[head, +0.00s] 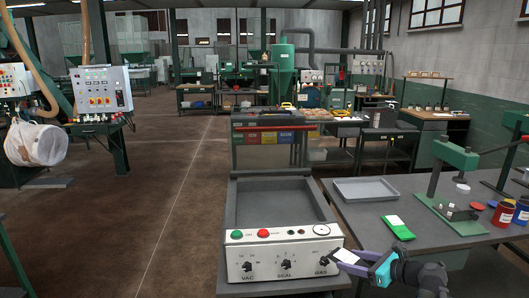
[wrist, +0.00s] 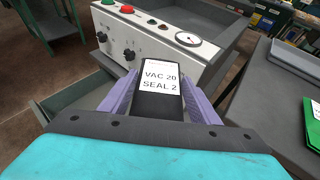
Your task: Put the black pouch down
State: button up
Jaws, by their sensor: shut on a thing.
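The black pouch (wrist: 158,107) is held between the purple fingers of my gripper (wrist: 160,92) in the wrist view. Its white label reads "VAC 20 SEAL 2" and faces the camera. In the head view my gripper (head: 352,264) is at the lower right, by the right front corner of the sealing machine (head: 240,266). There the pouch shows mainly as its white label (head: 346,256). My gripper is shut on the pouch, which appears held up in front of the machine's panel. The pouch's underside is hidden.
The machine's panel has VAC, SEAL and GAS knobs, and its grey basin looks empty. On the right table (head: 350,215) are an empty grey tray (head: 365,190), a green pouch (head: 398,235), a green press (head: 457,157) and red and blue jars.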

jog(key=s+a+n+g+y, duration=0.2)
jog(key=a, duration=1)
jog(key=shift+n, duration=0.3)
jog(key=shift+w+a+r, duration=0.1)
notch_tip(320, 180, up, 8)
jog(key=p, duration=0.8)
jog(key=shift+d, duration=0.2)
jog(key=shift+d, duration=0.1)
